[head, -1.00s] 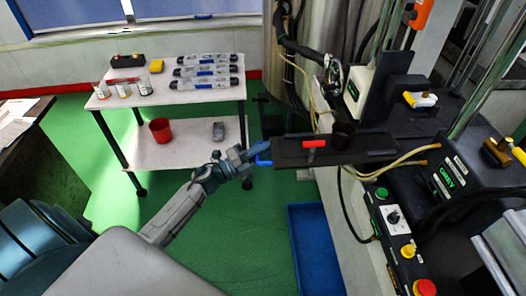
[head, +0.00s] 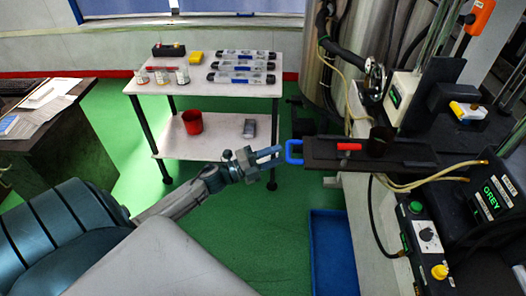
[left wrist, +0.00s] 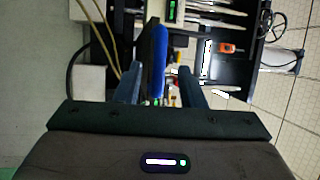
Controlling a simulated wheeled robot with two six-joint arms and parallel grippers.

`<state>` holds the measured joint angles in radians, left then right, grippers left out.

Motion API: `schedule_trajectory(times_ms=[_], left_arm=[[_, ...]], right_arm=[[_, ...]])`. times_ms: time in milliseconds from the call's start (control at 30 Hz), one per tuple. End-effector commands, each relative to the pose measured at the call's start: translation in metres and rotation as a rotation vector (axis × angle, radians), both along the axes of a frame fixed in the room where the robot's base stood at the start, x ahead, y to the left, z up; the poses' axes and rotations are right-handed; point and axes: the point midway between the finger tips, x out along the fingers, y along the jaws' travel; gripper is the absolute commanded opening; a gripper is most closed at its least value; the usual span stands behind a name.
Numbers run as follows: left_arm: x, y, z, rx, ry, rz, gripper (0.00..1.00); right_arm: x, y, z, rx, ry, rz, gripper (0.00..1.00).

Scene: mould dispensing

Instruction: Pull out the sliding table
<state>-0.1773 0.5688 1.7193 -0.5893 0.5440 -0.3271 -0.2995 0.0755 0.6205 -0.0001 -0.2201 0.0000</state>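The dark sliding table (head: 415,157) juts out to the left from the machine in the head view. A blue loop handle (head: 293,151) is on its left end. My left gripper (head: 276,156) is open, just left of the handle, with its fingers pointing at it. In the left wrist view the blue handle (left wrist: 160,62) shows upright, lined up with the gap between the two fingers of my left gripper (left wrist: 159,85), with room on both sides. I cannot tell how far the fingertips reach past the handle. My right gripper is not in view.
A white two-tier cart (head: 200,88) stands behind my left arm. A blue tray (head: 333,250) lies on the floor below. A control box (head: 430,235) is at the right.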

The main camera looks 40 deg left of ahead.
Motion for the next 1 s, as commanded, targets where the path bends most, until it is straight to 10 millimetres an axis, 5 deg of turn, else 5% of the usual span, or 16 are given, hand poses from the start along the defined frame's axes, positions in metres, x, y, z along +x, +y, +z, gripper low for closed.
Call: schedule_trajectory(times_ms=[333, 1000], left_arm=[[-0.032, 0.021, -0.006, 0.000, 0.000, 0.000, 0.36], [-0.035, 0.023, -0.006, -0.002, 0.000, 0.002, 0.36]], right_arm=[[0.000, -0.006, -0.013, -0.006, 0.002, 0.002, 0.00], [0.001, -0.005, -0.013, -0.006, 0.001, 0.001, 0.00]])
